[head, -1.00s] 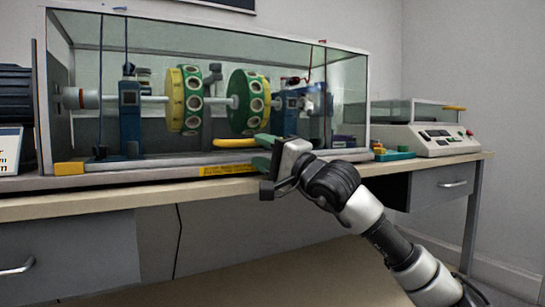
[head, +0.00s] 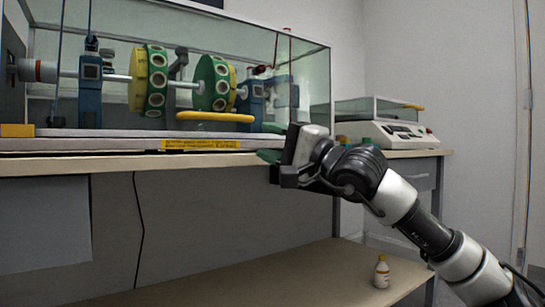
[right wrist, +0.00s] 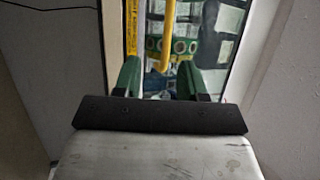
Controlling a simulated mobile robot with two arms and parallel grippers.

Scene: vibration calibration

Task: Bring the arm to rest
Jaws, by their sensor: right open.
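My right arm comes in from the lower right in the head view. Its gripper (head: 270,142) is at the bench's front edge, below the right part of the glass case. Its green fingers are apart and point at the case, with nothing seen between them. In the right wrist view the two green fingers (right wrist: 158,78) stand apart, with a yellow bar (right wrist: 168,35) and a green disc (right wrist: 185,46) beyond them. Whether the fingertips touch the bench cannot be told. My left gripper is not in view.
The glass case (head: 300,58) on the bench (head: 110,162) holds a shaft with two green and yellow discs. A white instrument (head: 385,134) stands to its right. A small bottle (head: 381,272) stands on the lower shelf. The floor side at right looks clear.

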